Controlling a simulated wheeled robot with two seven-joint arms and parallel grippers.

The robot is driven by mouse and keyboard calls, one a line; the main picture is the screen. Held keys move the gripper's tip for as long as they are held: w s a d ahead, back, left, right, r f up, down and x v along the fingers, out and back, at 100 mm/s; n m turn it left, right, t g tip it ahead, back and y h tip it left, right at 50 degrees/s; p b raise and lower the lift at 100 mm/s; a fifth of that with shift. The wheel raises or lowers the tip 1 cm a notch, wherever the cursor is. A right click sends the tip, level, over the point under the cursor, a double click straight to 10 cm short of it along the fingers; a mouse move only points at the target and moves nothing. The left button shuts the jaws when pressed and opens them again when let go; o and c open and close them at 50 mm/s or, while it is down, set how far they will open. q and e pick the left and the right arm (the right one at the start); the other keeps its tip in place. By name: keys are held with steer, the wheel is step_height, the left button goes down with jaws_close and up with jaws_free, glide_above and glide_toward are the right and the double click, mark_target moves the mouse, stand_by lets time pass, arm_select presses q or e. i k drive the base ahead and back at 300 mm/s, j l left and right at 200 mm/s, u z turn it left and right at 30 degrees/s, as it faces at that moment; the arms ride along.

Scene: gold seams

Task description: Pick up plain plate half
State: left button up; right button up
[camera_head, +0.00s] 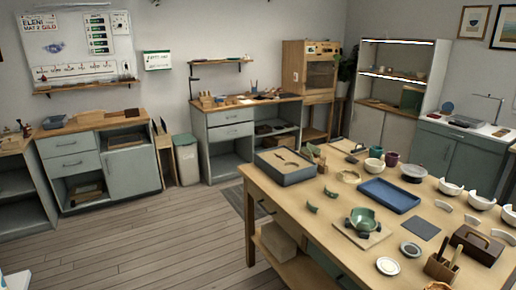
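I cannot single out the plain plate half for certain. Pale curved pieces (444,208) lie in a row on the right of the wooden worktable (262,183), and another pale piece (503,236) lies nearer the front right. They are too small to tell whether one is a plate half. Neither of my grippers shows in this view.
A blue tray (388,195), a dark grey mat (421,228), white bowls (480,201), a wooden tool holder (441,267) and a dark wooden box (478,245) crowd the table. A grey tray (285,167) sits at its far left corner. The plank floor (160,235) left of it is clear.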

mark_target(314, 149)
steer(key=i+j+z, duration=1.05)
steer(key=j, duration=0.4)
steer(key=i+j+z, duration=0.25)
steer(key=j, duration=0.2)
